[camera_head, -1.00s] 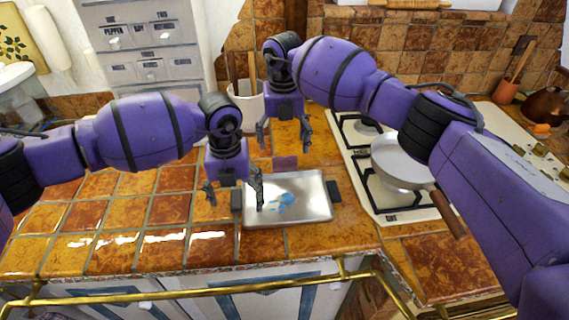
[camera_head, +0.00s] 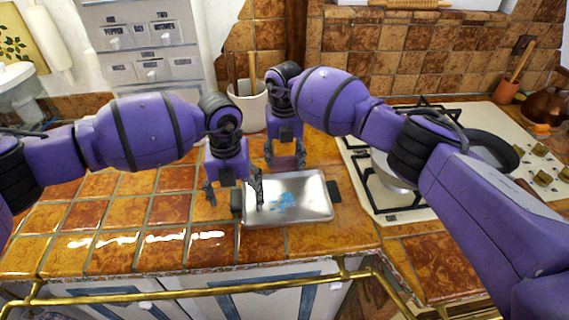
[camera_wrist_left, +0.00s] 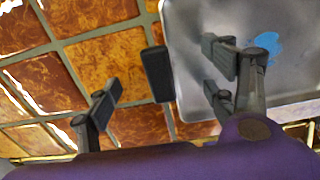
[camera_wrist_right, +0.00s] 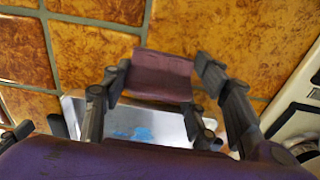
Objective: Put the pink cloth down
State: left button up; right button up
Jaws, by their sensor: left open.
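Blue stains (camera_head: 283,203) mark the tray. A utensil crock (camera_head: 248,104) stands behind my grippers. The stove (camera_head: 365,158) at right holds a dark pan (camera_head: 491,150) and a light pan (camera_head: 392,177) partly hidden by my right arm. The counter at left is clear.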

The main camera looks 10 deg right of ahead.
jog(key=c, duration=0.4)
notch_tip(320, 180, up, 10)
dwell(0.3)
jog(key=shift+d, duration=0.1)
dwell(0.5)
